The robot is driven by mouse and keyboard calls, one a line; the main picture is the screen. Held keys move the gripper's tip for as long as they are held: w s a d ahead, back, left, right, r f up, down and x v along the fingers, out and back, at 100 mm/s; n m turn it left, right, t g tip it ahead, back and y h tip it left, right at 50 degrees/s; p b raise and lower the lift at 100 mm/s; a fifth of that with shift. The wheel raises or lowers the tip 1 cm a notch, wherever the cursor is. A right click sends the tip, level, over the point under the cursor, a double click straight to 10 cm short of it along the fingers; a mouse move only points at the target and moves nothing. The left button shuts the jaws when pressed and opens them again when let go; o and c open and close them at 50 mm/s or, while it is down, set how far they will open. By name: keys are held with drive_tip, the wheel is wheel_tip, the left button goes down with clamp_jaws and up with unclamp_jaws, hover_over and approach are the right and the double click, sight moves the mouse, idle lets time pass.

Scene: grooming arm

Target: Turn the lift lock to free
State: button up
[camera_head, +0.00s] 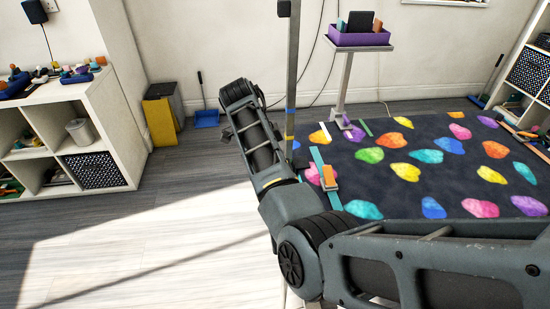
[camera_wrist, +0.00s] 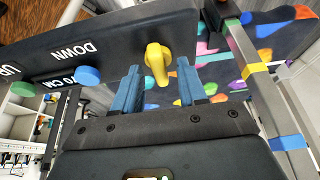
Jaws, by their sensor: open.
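In the wrist view a yellow knob (camera_wrist: 157,62), likely the lift lock, sits on a dark control panel (camera_wrist: 120,40). The panel reads "DOWN", with part of "UP" at the left edge. My gripper (camera_wrist: 158,70) is open, its two blue fingers on either side of the knob's lower end. I cannot tell whether they touch it. No lock position marking is readable. In the head view my arm hides the panel and knob, and my fingers cannot be made out.
A banded post (camera_head: 290,90) stands beside the table top with colourful patches (camera_head: 440,165).

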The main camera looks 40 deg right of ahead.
drive_tip(key=v, duration=0.7)
drive_tip(key=shift+r, duration=0.4)
drive_tip(key=shift+w+a, duration=0.1)
